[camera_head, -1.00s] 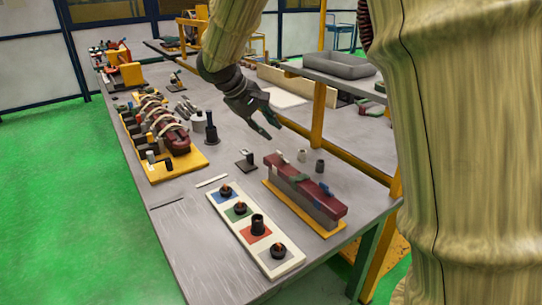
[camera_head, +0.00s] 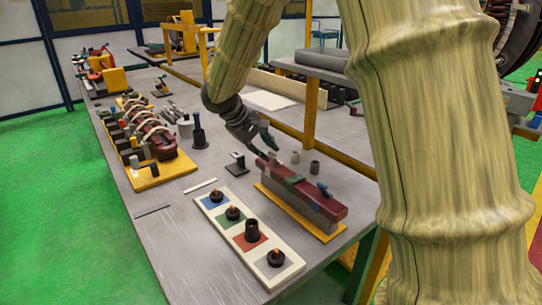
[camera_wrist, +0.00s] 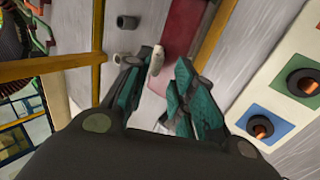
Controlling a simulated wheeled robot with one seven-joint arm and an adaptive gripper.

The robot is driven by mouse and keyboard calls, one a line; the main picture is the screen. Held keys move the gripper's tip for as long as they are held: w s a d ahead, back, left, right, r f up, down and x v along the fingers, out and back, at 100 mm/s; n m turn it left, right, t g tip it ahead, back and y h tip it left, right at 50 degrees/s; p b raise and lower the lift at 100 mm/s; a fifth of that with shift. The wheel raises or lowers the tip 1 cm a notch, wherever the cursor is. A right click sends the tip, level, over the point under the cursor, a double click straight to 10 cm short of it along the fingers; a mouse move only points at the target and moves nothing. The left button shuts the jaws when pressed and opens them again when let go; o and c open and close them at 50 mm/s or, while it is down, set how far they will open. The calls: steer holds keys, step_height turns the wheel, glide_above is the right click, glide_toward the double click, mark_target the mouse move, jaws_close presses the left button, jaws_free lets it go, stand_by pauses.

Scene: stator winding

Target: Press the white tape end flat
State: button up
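The white tape end (camera_head: 272,157) sticks up as a small pale tab at the far left end of the dark red bar (camera_head: 315,200). In the wrist view the tape end (camera_wrist: 157,60) stands off the bar's red top (camera_wrist: 185,30), between the fingertips in the picture. My gripper (camera_head: 266,145) is over that far end of the bar. In the wrist view my gripper (camera_wrist: 158,72) has its teal fingers apart, with a gap between them. I cannot tell whether either finger touches the tape.
The bar sits on a yellow base (camera_head: 290,213). Two small grey cylinders (camera_head: 314,168) stand behind it. A white board (camera_head: 212,211) with colored squares and black pieces lies in front. A small dark block with a post (camera_head: 236,166) stands left of the bar.

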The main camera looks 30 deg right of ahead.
mark_target(274, 159)
steer(key=shift+x, duration=2.1)
jaws_close()
